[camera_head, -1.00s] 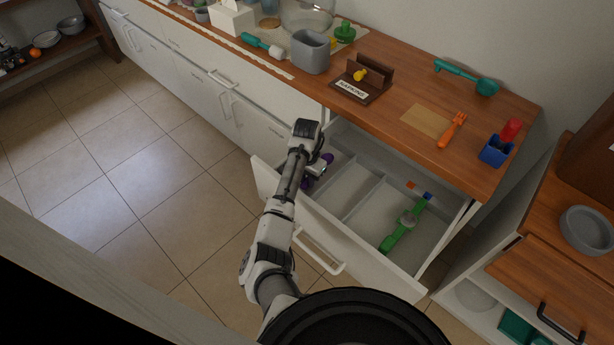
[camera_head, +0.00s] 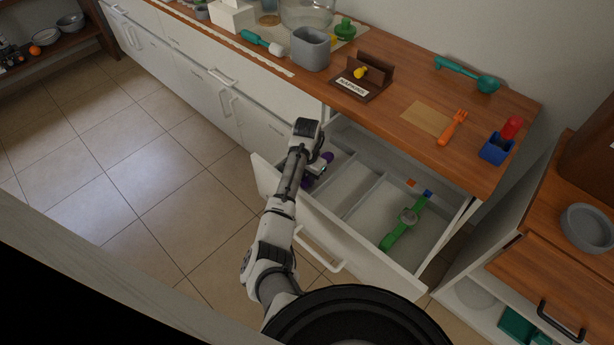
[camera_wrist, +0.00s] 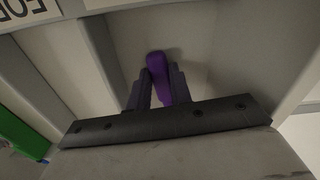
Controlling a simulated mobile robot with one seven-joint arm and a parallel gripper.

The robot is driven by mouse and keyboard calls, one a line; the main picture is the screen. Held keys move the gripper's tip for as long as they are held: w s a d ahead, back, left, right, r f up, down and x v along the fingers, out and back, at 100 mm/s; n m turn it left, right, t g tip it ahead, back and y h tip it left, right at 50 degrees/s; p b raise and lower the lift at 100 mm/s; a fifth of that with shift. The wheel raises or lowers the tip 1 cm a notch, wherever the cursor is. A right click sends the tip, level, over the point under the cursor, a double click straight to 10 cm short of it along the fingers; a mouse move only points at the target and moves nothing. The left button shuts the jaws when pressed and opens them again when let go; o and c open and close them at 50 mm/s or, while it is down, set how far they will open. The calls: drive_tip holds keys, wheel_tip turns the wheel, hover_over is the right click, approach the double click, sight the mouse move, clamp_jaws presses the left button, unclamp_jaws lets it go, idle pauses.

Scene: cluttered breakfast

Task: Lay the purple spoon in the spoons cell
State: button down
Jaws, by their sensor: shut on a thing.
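The purple spoon shows in the head view (camera_head: 328,157) as two purple ends on either side of my gripper (camera_head: 318,169). In the wrist view the spoon's purple part (camera_wrist: 158,70) stands between the two dark fingers of my gripper (camera_wrist: 160,88), which is shut on it. The spoon is over or in the leftmost cell of the open drawer (camera_head: 345,245); I cannot tell whether it touches the floor. My arm hides part of that cell. An upside-down label beginning "FOR" (camera_wrist: 25,10) marks the neighbouring cell in the wrist view. The spoons label is not readable.
A green utensil (camera_head: 405,225) lies in the wide right cell. The middle cell (camera_head: 356,184) looks empty. Thin dividers (camera_head: 364,196) separate the cells. The countertop above holds a napkin holder (camera_head: 365,80), a grey container (camera_head: 310,50), an orange fork (camera_head: 452,127) and a blue holder (camera_head: 496,150).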

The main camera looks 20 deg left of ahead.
drive_tip(key=shift+f, duration=0.15)
drive_tip(key=c, duration=1.2)
unclamp_jaws()
drive_tip(key=shift+o, duration=0.5)
drive_tip(key=o, duration=0.5)
drive_tip(key=shift+d, duration=0.1)
wheel_tip(320, 180, up, 9)
drive_tip(key=p, duration=0.7)
drive_tip(key=shift+f+p, duration=0.15)
drive_tip(key=shift+p, duration=0.25)
drive_tip(key=shift+r, duration=2.65)
